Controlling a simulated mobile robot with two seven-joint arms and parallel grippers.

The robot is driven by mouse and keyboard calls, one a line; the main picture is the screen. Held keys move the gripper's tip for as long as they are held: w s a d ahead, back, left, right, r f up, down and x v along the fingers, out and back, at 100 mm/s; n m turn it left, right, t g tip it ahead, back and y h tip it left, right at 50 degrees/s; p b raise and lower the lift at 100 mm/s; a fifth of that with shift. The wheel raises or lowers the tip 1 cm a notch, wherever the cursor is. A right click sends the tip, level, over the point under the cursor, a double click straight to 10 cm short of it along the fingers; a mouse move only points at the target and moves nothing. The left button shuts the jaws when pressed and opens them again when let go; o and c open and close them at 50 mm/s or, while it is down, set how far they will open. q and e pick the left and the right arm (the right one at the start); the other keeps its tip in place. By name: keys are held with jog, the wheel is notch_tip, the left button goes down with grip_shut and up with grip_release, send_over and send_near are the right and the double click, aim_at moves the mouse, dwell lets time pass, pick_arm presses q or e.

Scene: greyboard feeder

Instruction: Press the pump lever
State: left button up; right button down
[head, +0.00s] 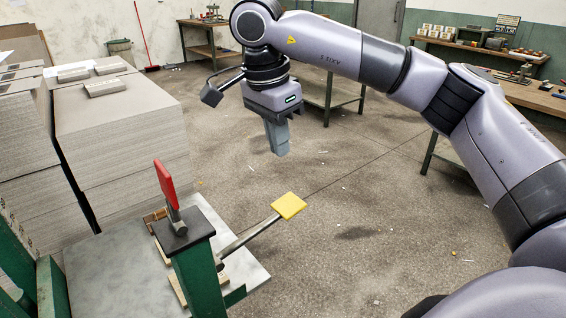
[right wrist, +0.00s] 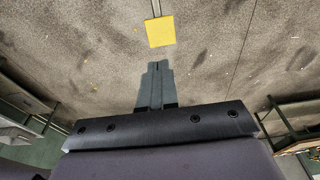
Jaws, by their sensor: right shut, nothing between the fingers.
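A metal lever rod (head: 250,237) sticks out to the right from the green machine and ends in a flat square yellow pad (head: 289,206). The yellow pad also shows in the right wrist view (right wrist: 160,31), beyond my fingertips. My right gripper (head: 279,151) points down, with its fingers shut and empty. In the head view it appears above the yellow pad, apart from it. It also shows in the right wrist view (right wrist: 157,66). My left gripper is out of view.
A green post (head: 193,270) with a red handle (head: 165,184) stands on a pale metal plate (head: 95,262). Tall greyboard stacks (head: 120,130) stand at the left. A workbench (head: 330,92) stands behind. The floor right of the yellow pad is mostly clear.

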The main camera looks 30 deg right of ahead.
aim_at(290, 204)
pick_arm(q)
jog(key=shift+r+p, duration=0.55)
jog(key=shift+p, duration=0.05)
pick_arm(e)
jog(key=f, duration=0.4)
jog(key=d+f, duration=0.1)
jog(key=f, duration=0.3)
jog(key=d+f, duration=0.1)
jog(key=f, duration=0.3)
jog(key=shift+w+d+f, duration=0.1)
jog(key=shift+f, duration=0.3)
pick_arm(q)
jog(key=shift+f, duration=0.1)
pick_arm(e)
jog(key=shift+f, duration=0.1)
